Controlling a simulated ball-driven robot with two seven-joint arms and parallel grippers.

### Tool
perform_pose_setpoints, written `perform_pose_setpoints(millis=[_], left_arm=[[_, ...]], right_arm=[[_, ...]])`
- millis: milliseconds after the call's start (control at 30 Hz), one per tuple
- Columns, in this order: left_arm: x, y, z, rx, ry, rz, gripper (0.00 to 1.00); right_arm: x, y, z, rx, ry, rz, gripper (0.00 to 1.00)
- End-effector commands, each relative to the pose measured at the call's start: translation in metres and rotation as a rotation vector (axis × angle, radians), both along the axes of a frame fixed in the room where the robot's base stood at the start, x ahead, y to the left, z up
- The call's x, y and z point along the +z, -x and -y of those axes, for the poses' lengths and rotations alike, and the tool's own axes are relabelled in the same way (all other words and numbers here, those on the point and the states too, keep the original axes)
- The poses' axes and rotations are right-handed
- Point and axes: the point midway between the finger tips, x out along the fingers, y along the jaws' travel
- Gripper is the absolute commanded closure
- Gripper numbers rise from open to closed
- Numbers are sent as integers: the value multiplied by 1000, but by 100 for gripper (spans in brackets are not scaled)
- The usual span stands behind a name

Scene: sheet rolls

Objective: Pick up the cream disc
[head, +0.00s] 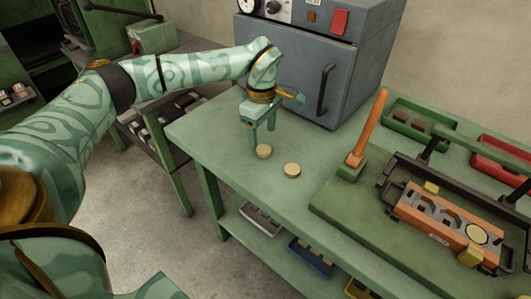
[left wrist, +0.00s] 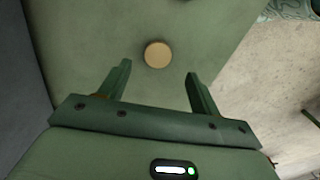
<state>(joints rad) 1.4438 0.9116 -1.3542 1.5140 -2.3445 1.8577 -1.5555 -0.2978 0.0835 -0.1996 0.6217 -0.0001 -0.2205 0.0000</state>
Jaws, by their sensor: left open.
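Two small round discs lie flat on the green bench: a tan-cream one (head: 263,151) and a slightly paler cream one (head: 292,170) to its right and nearer the front. My left gripper (head: 262,129) points down above the bench, just behind the first disc. Its jaws are open and empty. In the left wrist view one disc (left wrist: 158,54) shows ahead of and roughly centred between the two fingers (left wrist: 158,72), apart from both. The second disc is not seen there. My right gripper is not in view.
The green bench (head: 225,130) is clear around the discs. A grey oven (head: 310,62) stands behind the gripper. To the right are an upright orange lever (head: 369,130), an orange fixture (head: 445,225) holding a pale round piece, and green (head: 420,122) and red (head: 500,157) trays.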

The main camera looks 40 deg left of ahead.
Motion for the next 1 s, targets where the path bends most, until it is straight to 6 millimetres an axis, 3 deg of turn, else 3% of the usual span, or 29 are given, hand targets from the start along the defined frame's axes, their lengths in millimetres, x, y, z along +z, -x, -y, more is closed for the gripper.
perform_pose_setpoints(millis=[133, 400, 633, 800, 1000], left_arm=[[-12, -1, 0, -1, 0, -2, 37], [-55, -4, 2, -1, 0, -5, 37], [-53, -4, 1, 0, 0, 0, 37], [-53, -4, 1, 0, 0, 0, 84], [-53, -4, 1, 0, 0, 0, 85]], right_arm=[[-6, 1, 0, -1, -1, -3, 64], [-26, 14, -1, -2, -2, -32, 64], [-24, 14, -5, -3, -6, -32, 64], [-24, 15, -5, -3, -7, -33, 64], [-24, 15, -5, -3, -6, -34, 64]])
